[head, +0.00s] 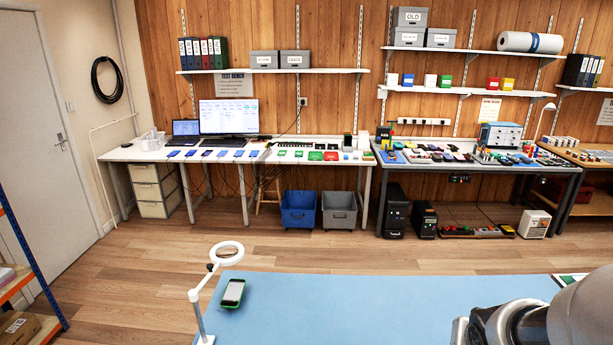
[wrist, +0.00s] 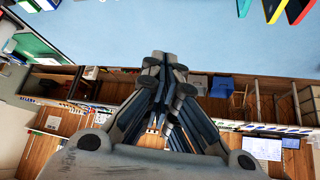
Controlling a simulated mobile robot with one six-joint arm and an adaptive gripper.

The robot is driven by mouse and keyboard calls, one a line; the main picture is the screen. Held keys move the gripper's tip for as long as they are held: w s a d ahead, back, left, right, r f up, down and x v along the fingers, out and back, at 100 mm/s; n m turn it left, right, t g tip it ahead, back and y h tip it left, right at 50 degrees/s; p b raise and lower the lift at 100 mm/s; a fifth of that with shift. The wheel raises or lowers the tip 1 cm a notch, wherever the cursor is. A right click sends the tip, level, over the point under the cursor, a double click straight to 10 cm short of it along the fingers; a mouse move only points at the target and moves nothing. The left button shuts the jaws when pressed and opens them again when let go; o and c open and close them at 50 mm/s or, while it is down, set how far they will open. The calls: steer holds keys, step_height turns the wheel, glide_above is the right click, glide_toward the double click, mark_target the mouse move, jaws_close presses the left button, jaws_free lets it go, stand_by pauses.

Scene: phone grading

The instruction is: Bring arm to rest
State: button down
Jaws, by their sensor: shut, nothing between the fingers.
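My gripper (wrist: 166,62) shows in the middle of the wrist view, its fingers together and empty. It points out over the blue mat (wrist: 160,28), with no object touching it. In the head view only a grey part of my arm shows at the lower right corner, and the gripper itself is out of sight there. The blue mat (head: 400,305) also fills the lower part of the head view. A phone in a green case (head: 232,293) lies on the mat near its left edge.
A white ring lamp (head: 228,253) on a stand rises at the mat's left edge. Coloured cases (wrist: 295,10) show at the wrist view's upper right. Benches with phones stand along the far wall, with a blue bin (head: 299,211) below. The mat's middle is clear.

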steer(key=s+a+r+n+g+y, duration=0.1)
steer(key=s+a+r, duration=0.3)
steer(key=s+a, duration=0.4)
steer(key=s+a+r+n+y, duration=0.2)
steer(key=s+a+r, duration=0.3)
steer(key=s+a, duration=0.4)
steer(key=shift+s+a+r+n+g, duration=0.15)
steer(key=shift+s+a+n+g, duration=0.2)
steer(key=shift+s+n, duration=0.5)
steer(key=shift+d, duration=0.1)
